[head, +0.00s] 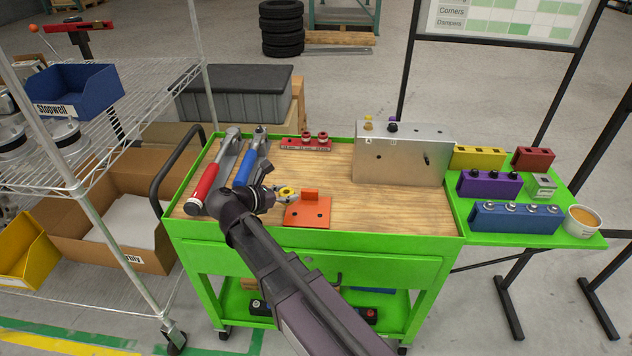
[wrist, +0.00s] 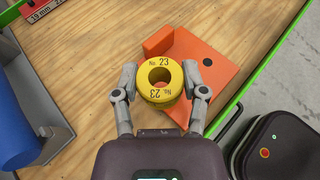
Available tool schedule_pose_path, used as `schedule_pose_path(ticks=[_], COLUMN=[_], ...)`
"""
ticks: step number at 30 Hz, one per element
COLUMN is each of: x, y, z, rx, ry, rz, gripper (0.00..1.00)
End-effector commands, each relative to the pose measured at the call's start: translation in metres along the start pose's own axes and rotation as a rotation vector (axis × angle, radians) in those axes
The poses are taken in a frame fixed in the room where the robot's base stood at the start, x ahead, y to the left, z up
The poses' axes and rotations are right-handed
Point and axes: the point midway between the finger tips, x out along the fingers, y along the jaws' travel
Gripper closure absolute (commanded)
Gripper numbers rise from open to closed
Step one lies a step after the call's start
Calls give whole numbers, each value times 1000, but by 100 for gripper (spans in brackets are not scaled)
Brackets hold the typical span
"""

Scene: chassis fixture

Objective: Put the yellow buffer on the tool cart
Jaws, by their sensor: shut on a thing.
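The yellow buffer (wrist: 160,82) is a ring with a centre hole, marked "No. 23". My gripper (wrist: 163,88) is shut on it, one finger on each side. In the head view the buffer (head: 287,191) shows small at the end of my gripper (head: 283,194), over the left part of the tool cart's wooden top. The tool cart (head: 400,210) is green with a wood work surface. The buffer overlaps the edge of an orange plate (wrist: 205,65) in the wrist view. I cannot tell whether the buffer touches the cart top.
Red (head: 207,185) and blue (head: 248,165) handled tools lie left of my gripper. A red block with studs (head: 306,143) is behind. A metal box (head: 403,155) stands back right. The side shelf holds colored blocks and a cup (head: 583,222). Bare wood lies front right.

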Motion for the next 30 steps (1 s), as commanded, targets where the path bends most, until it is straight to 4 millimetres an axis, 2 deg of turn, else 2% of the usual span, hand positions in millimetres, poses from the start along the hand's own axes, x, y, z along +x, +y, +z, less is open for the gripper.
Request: schedule_pose_path(ticks=[5, 11, 30], x=[3, 21, 122], y=[2, 12, 66], z=[1, 6, 35], rx=[0, 1, 2], ry=[0, 0, 0], rz=[-1, -3, -3], gripper=[88, 88, 88])
